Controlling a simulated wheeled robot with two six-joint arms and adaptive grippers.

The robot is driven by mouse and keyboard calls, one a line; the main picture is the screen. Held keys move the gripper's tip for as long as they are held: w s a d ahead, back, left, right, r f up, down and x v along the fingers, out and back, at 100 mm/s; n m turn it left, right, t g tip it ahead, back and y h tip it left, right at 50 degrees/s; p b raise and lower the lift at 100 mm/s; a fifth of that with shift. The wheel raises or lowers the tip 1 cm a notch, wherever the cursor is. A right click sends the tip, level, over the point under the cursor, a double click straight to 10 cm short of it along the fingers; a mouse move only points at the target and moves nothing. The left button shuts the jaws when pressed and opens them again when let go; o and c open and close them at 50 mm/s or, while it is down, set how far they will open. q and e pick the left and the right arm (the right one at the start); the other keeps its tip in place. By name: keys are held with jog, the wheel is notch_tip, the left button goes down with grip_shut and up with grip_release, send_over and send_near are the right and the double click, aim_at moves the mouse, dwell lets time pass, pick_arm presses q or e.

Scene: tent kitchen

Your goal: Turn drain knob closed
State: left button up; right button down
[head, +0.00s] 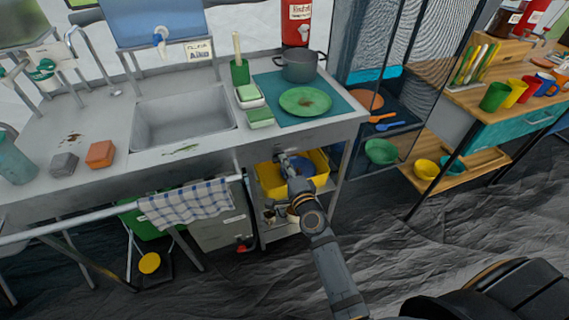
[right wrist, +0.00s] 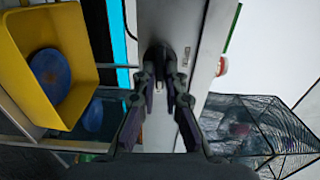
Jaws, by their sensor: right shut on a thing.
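My right gripper (head: 285,162) reaches up to the area just under the counter's front edge, in front of the yellow bin. In the right wrist view its fingers (right wrist: 161,82) close around a small dark piece (right wrist: 160,56) on a grey panel, which I take to be the drain knob. The knob's shape and turn angle are mostly hidden by the fingers. In the head view I cannot make the knob out behind the gripper. The sink basin (head: 184,117) lies above and to the left, empty. My left gripper is not in view.
The yellow bin (head: 264,182), holding a blue round item, sits on the shelf close behind my right gripper. A checked towel (head: 187,204) hangs on the front rail to the left. A green plate (head: 305,101) and grey pot (head: 300,66) stand on the counter above.

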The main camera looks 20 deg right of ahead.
jog(key=shift+m, duration=0.3)
jog(key=c, duration=1.4)
grip_release()
jog(key=shift+s+d, duration=0.15)
jog(key=shift+s, duration=3.65)
